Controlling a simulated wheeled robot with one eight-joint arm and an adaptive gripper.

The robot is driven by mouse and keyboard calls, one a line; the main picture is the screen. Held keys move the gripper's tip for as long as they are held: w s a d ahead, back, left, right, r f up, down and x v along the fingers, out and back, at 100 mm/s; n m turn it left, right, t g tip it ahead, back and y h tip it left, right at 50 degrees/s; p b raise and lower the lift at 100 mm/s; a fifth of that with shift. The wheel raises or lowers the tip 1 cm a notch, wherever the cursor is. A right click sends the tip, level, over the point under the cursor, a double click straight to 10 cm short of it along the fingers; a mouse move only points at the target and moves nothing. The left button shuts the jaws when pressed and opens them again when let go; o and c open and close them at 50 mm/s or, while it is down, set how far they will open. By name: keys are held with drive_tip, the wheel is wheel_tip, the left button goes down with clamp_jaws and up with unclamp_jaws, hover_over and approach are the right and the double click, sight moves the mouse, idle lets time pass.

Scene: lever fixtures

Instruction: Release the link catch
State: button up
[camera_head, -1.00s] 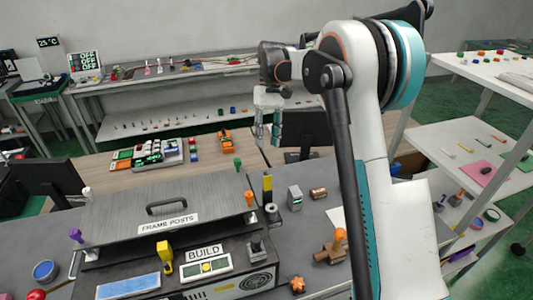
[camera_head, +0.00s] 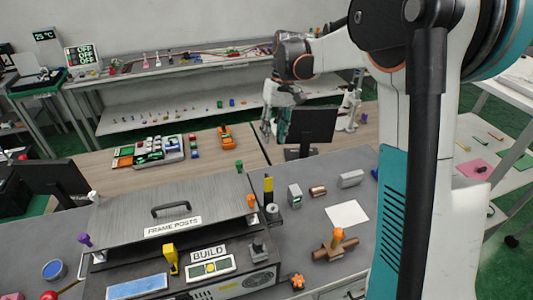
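No part in view is labelled as the link catch, and I cannot tell which lever it is. A yellow lever (camera_head: 171,259) stands at the front of the dark machine, left of the BUILD panel (camera_head: 209,266). A lever with an orange knob (camera_head: 338,234) stands on a brown base to the right. A small dark block with a grey lever (camera_head: 259,248) is right of the panel. My gripper (camera_head: 273,133) hangs beyond the machine, by the dark monitor, apart from all these levers. Its fingers are small and pale; whether they are open is unclear.
A grey FRAME POSTS cover (camera_head: 130,215) with a black handle has coloured knobs at its corners. White paper (camera_head: 346,214) and small blocks lie at right. My arm covers the right side.

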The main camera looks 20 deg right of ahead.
drive_tip(key=s+r+t+p, duration=0.1)
drive_tip(key=s, duration=0.1)
approach(267, 182)
drive_tip(key=shift+t, duration=0.3)
drive_tip(key=f, duration=0.2)
drive_tip(key=w+f, duration=0.1)
drive_tip(key=f, duration=0.1)
drive_tip(key=w+f, duration=0.1)
drive_tip(key=f, duration=0.1)
drive_tip(key=shift+a+f, duration=0.3)
drive_tip(key=shift+a, duration=0.1)
clamp_jaws()
